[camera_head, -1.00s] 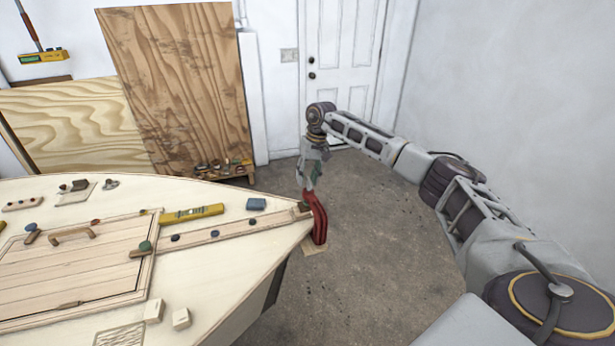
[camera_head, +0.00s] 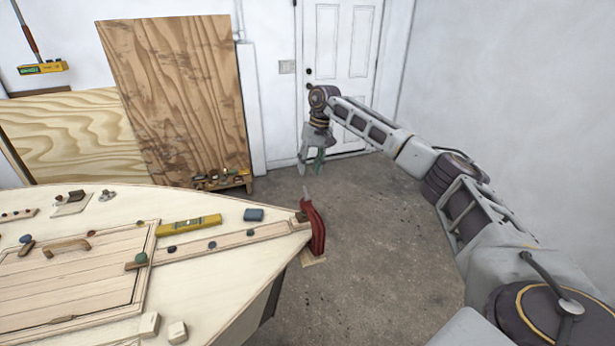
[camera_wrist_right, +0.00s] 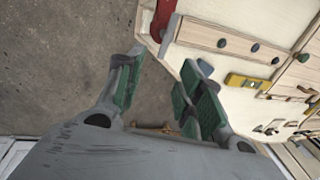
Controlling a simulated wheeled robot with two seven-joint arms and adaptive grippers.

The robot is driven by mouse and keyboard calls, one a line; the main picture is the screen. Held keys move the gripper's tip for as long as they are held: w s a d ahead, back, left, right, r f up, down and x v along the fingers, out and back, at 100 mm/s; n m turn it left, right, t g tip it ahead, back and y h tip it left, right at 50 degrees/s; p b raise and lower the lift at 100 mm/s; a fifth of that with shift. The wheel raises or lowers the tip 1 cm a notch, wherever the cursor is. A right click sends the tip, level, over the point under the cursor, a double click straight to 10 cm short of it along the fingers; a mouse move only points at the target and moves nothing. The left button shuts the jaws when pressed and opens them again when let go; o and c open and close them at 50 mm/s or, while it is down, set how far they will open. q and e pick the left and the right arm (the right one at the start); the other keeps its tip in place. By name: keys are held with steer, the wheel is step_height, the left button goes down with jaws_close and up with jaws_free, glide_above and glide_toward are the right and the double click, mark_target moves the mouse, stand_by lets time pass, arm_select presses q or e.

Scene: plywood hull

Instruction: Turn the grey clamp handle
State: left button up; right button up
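A red clamp (camera_head: 317,228) sits at the pointed tip of the plywood hull (camera_head: 215,285). Its short grey handle (camera_head: 306,193) sticks up at its top. My right gripper (camera_head: 312,170) is beyond the clamp, pointing down, its fingers apart and empty. In the right wrist view my right gripper (camera_wrist_right: 158,92) shows green pads with a wide gap. The red clamp (camera_wrist_right: 162,18) is at the top of that view, with a grey bar, probably the handle (camera_wrist_right: 167,42), beside it. No contact between fingers and handle shows. My left gripper is out of view.
A yellow level (camera_head: 188,225), a blue block (camera_head: 254,214) and a wooden strip (camera_head: 220,244) lie on the hull. Plywood sheets (camera_head: 175,95) lean on the back wall. The floor (camera_head: 385,240) right of the clamp is clear.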

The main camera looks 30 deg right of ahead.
steer(key=shift+s+d+r, duration=0.1)
steer(key=shift+d+r, duration=0.1)
steer(key=shift+r, duration=0.75)
steer(key=shift+d+r, duration=0.15)
steer(key=shift+r, duration=0.75)
steer(key=shift+r, duration=0.15)
